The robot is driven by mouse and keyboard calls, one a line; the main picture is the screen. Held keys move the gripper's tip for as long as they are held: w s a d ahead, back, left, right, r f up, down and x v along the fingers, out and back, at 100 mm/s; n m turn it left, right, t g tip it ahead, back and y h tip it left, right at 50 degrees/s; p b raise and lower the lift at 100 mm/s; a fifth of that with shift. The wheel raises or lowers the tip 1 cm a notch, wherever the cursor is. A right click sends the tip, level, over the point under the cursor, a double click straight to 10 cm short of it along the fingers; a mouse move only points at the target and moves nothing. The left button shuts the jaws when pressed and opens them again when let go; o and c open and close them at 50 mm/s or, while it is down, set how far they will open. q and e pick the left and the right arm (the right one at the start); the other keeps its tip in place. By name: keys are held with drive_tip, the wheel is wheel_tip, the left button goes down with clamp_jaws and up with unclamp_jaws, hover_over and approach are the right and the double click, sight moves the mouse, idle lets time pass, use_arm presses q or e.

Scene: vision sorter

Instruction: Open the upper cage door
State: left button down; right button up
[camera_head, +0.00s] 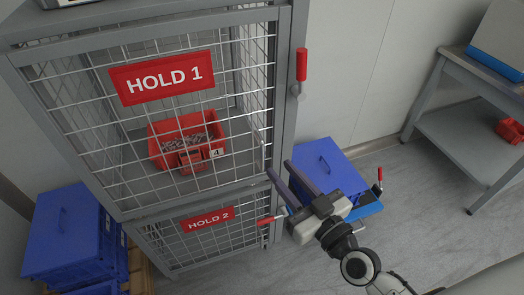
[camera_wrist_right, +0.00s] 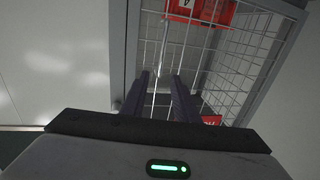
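The upper cage door (camera_head: 92,110) is a wire mesh panel with a red HOLD 1 sign (camera_head: 162,78), and it looks shut. A red handle (camera_head: 301,65) stands upright at its right frame post. A pale upright bar (camera_head: 263,130) runs near the door's right edge and also shows in the right wrist view (camera_wrist_right: 163,42). My right gripper (camera_head: 278,168) is open, with its fingertips near the lower end of that bar. In the wrist view the bar lines up with the finger gap (camera_wrist_right: 160,76); contact cannot be told. My left gripper is not in view.
A red bin (camera_head: 187,157) of small parts sits inside the upper cage. The lower door has a HOLD 2 sign (camera_head: 208,219) and a sideways red handle (camera_head: 271,220). Blue crates (camera_head: 62,233) stand left and behind my gripper (camera_head: 325,165). A grey bench (camera_head: 462,135) is at right.

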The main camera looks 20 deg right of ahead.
sight(263, 151)
drive_tip(key=x, duration=0.9)
drive_tip(key=shift+w+a+p, duration=0.15)
drive_tip(key=shift+w+p, duration=0.15)
clamp_jaws()
